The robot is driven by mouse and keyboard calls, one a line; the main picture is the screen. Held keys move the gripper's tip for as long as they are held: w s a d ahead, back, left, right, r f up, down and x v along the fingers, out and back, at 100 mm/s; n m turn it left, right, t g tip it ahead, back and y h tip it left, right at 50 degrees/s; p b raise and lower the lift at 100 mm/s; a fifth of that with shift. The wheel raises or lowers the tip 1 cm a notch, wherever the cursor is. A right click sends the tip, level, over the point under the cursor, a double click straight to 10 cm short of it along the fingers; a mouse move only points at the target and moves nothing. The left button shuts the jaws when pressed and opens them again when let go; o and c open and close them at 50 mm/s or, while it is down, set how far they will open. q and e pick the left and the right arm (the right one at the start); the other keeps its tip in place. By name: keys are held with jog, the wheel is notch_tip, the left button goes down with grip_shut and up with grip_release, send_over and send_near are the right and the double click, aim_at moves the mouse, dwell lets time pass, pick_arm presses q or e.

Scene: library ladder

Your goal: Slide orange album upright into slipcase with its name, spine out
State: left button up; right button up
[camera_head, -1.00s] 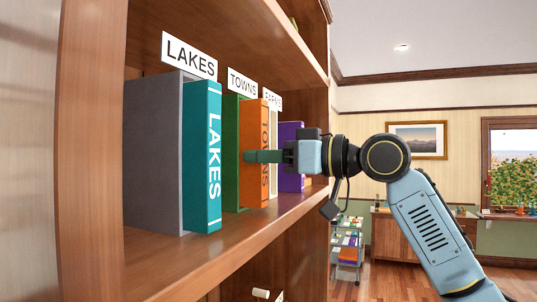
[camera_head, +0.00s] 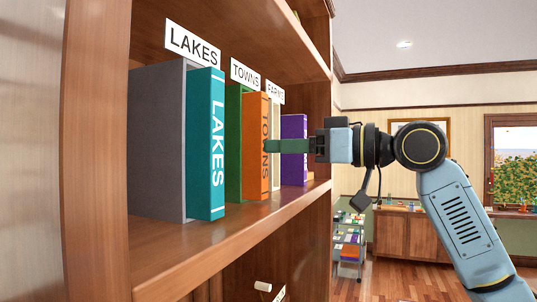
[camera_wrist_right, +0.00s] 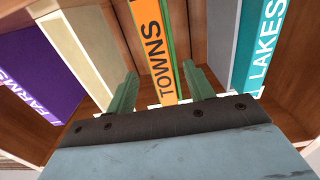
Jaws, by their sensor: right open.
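The orange album (camera_head: 254,155) stands upright in the green slipcase (camera_head: 233,140), under the TOWNS label (camera_head: 245,73). Its spine reads TOWNS and faces out; it also shows in the right wrist view (camera_wrist_right: 157,48). The spine stands a little forward of the case's edge. My right gripper (camera_head: 271,146) is open and empty just in front of the spine. In the wrist view its green fingers lie on either side of the lower spine, apart from each other. Whether the fingertips touch the album I cannot tell. My left gripper is not in view.
A teal LAKES album (camera_head: 205,145) in a grey slipcase (camera_head: 158,140) stands to the left. A purple FARMS album (camera_head: 293,150) stands to the right, by a cream slipcase (camera_wrist_right: 97,45). The shelf board (camera_head: 170,250) is bare in front. A cart (camera_head: 348,245) stands beyond.

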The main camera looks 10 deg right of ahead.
jog(key=b+v, duration=0.2)
jog(key=v, duration=0.7)
